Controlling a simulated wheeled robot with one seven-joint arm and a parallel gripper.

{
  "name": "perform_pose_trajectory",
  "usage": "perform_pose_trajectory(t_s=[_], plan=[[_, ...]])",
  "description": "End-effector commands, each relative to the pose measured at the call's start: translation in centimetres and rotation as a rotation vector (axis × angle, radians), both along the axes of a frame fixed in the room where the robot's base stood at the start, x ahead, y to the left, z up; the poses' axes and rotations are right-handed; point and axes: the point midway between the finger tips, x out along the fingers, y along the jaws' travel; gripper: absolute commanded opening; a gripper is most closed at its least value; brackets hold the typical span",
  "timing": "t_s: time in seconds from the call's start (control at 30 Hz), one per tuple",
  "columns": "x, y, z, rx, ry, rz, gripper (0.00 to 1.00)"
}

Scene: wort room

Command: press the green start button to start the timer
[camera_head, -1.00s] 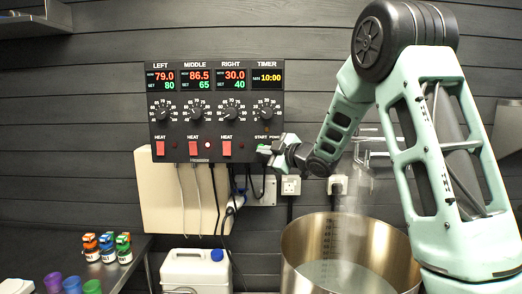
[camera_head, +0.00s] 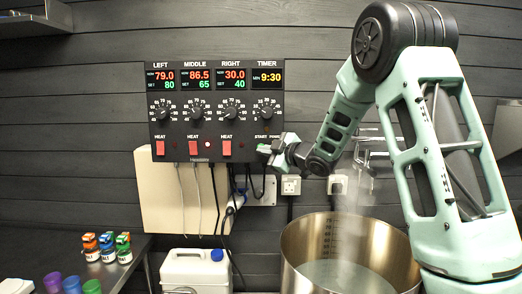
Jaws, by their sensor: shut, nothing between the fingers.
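The black control panel (camera_head: 216,73) hangs on the wall, with displays LEFT 79.0/80, MIDDLE 86.5/65, RIGHT 30.0/40. The timer display (camera_head: 269,76) at its right reads 9:30. My gripper (camera_head: 266,150) is shut and empty at the panel's lower right corner, just under the START and POWER labels. The green start button is hidden behind or beside the gripper tip, so I cannot tell whether they touch.
A large steel pot (camera_head: 303,247) with steaming liquid stands below my arm. A white canister (camera_head: 196,271) with a blue cap is left of it. Small bottles (camera_head: 107,247) and coloured cups (camera_head: 72,285) stand on the dark table (camera_head: 40,248). Cables hang under the panel.

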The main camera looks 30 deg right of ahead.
Motion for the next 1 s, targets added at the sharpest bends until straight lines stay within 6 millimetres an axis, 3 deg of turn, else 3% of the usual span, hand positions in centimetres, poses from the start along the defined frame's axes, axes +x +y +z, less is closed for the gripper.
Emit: perform_pose_trajectory(t_s=[0.63, 1.0], plan=[[-1.3, 0.9, -0.1, -0.001, -0.001, 0.001, 0.0], [-4.2, 2.9, -0.1, 0.0, -0.001, 0.001, 0.0]])
